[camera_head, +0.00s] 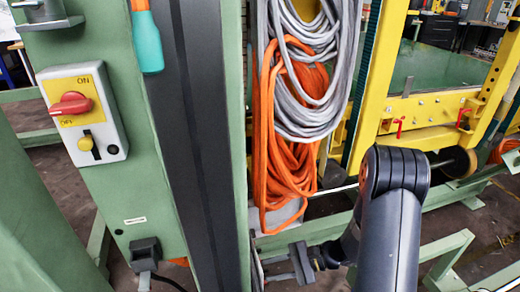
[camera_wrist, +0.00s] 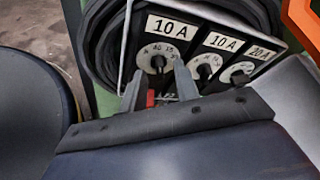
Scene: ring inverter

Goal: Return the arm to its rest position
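My arm (camera_head: 390,215) reaches down at the lower right of the head view. My gripper (camera_head: 288,265) is low beside the green column, pointing left towards its side. In the wrist view my gripper (camera_wrist: 160,88) has its two fingers apart, in front of a black panel with several round dials. The left dial (camera_wrist: 158,60) is just beyond the fingertips, under a "10 A" label. A small red part (camera_wrist: 150,98) shows between the fingers; I cannot tell what it is or whether a finger touches it. I see nothing held.
The green column (camera_head: 120,190) carries a switch box (camera_head: 82,112) with a red knob. Orange cable (camera_head: 285,160) and grey cable (camera_head: 310,95) hang beside it. A yellow frame (camera_head: 430,105) stands behind my arm. A coiled black cable (camera_wrist: 105,45) is left of the dials.

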